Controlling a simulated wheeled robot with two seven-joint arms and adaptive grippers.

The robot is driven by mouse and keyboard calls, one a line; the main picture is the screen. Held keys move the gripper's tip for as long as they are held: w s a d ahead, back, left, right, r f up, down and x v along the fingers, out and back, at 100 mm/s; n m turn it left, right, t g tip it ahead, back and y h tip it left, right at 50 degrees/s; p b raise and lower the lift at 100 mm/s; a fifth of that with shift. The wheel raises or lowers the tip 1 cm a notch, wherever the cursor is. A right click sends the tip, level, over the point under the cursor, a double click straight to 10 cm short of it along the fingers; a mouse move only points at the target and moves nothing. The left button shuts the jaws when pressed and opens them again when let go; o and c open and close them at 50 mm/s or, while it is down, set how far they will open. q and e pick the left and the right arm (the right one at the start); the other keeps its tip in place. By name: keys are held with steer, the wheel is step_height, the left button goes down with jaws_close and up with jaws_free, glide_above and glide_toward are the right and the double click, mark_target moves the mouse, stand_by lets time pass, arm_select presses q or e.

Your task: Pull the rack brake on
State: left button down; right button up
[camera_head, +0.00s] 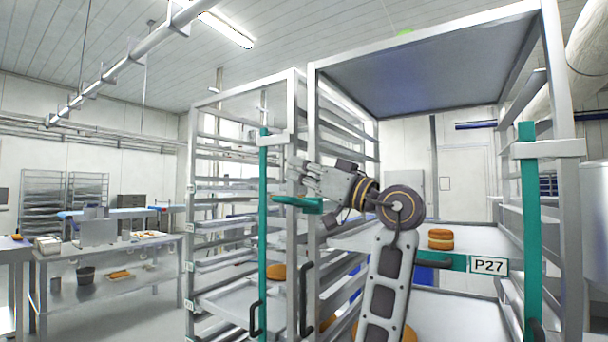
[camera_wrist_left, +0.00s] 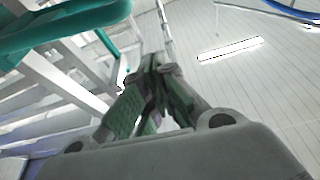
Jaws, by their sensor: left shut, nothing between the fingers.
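A tall metal rack (camera_head: 312,120) with a P27 label (camera_head: 489,265) stands right in front of me. A teal lever (camera_head: 297,204) sticks out level near the rack's left front post, beside a tall teal upright bar (camera_head: 263,230). I cannot tell for certain that this lever is the brake. My left gripper (camera_head: 296,172) is shut and empty, just above the lever, with a small gap seeming to lie between them. In the left wrist view, the shut fingers (camera_wrist_left: 155,75) point upward, and a teal curved part (camera_wrist_left: 75,25) crosses the upper left. My right gripper is not in view.
A second rack (camera_head: 190,220) with several trays stands close on the left. Round filled cakes (camera_head: 440,239) sit on the P27 rack's shelves. Black handles (camera_head: 305,290) stick out low at the front. Another teal bar (camera_head: 530,230) stands at the right post. Floor is free at lower left.

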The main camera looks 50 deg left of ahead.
arm_select(q)
steer(key=v, duration=1)
steer(key=shift+w, duration=0.15)
steer(key=shift+d, duration=0.1)
stand_by(0.5)
